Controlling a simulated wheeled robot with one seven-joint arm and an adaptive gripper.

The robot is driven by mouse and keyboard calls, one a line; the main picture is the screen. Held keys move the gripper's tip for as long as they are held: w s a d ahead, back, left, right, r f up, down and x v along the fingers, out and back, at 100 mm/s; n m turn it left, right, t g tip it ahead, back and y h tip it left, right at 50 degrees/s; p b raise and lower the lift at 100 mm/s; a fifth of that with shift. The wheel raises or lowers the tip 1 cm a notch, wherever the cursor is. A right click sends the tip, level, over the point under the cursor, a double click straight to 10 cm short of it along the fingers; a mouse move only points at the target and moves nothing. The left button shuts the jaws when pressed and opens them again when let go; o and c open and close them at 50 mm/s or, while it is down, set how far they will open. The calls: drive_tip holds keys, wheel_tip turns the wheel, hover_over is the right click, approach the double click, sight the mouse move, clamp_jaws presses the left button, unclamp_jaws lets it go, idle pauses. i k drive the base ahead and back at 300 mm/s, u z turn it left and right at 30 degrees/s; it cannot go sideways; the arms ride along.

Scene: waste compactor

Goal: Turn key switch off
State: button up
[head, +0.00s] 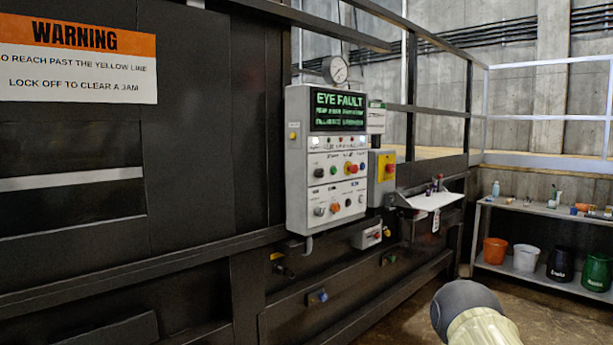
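A pale grey control panel (326,160) is mounted on the dark machine in the middle of the head view. Its lit green screen (338,110) reads "EYE FAULT". Below the screen are two rows of small buttons and knobs: black, green, yellow, red, silver and orange. A silver round control (319,212) sits at the lower left of the panel. The controls are too small to tell which is the key switch or which way it is turned. My gripper is not in view; only a grey and cream part of my arm shows at the bottom right.
A yellow box with a red knob (390,167) is just right of the panel, above a small white shelf (432,201). A gauge (336,69) is above. A low rack (520,272) with several buckets stands at the right. Floor is open between machine and rack.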

sight(318, 172)
drive_tip(key=u, duration=0.6)
drive_tip(key=i, duration=1.1)
drive_tip(key=z, duration=0.25)
